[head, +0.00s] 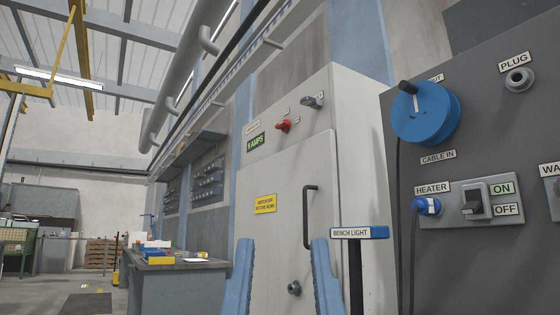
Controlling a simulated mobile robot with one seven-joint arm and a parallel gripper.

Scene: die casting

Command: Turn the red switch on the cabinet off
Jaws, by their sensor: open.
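The red switch (283,125) sits high on the front of the tall light-grey cabinet (287,175). It is small in the head view, and I cannot tell which way its handle is turned. My gripper (284,242) shows as two blue fingers at the bottom of the view, wide apart with nothing between them. It is well below the red switch in the picture, in front of the cabinet's lower door. The fingers hide part of the cabinet's lower front.
A grey knob (312,101) is right of the red switch, and a green "9 AMPS" display (256,141) is left. A black door handle (308,217) sticks out below. A "BENCH LIGHT" sign (358,232) and dark panel (460,260) stand right. A workbench (175,285) stands left.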

